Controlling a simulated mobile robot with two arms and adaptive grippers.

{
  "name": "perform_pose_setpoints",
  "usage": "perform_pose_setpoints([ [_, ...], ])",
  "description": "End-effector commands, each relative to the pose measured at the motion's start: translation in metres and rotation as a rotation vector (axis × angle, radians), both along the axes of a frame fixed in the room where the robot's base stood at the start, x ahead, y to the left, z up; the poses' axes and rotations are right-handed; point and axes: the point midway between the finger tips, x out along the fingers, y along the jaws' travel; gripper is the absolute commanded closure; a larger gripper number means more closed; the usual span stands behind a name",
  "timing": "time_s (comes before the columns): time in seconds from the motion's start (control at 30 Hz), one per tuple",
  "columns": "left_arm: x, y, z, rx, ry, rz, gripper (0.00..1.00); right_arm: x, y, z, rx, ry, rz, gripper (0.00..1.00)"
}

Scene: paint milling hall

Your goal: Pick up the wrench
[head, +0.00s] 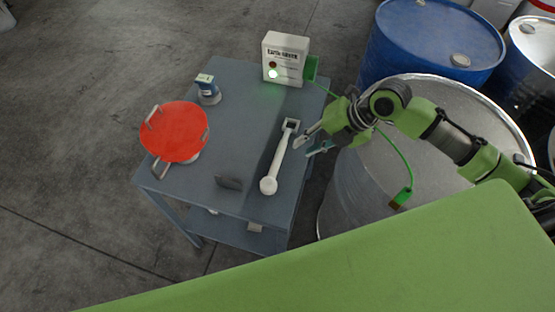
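The wrench (280,155) is a long pale tool lying on the grey-blue table (240,129) near its right side. Its squared head (291,126) points away from me and its rounded end (268,186) points towards me. My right gripper (305,149) is just right of the wrench's upper half, at the table's right edge. Its two fingers are spread, with nothing seen between them. Whether a fingertip touches the wrench cannot be told. My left gripper is not in view.
A red lidded pot (175,132), a blue-topped device (207,88), a small dark piece (229,183) and a white box (285,60) with a green light stand on the table. A steel drum (350,190) and blue drum (430,40) stand right. A green cable (405,160) hangs by my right arm.

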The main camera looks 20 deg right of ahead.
Motion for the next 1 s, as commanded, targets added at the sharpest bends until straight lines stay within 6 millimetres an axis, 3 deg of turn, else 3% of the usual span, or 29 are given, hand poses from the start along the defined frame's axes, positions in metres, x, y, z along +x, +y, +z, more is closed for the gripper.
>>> perform_pose_setpoints([
  [0.4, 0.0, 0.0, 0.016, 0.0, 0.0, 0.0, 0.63, 0.021, 0.034, -0.058, 0.004, 0.002, -0.002, 0.79],
  [0.67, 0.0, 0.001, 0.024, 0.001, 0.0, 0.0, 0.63, 0.027, 0.043, -0.07, 0.004, 0.004, -0.002, 0.79],
  [1.0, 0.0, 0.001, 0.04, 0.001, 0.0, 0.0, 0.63, 0.041, 0.059, -0.103, 0.002, 0.003, -0.002, 0.79],
])
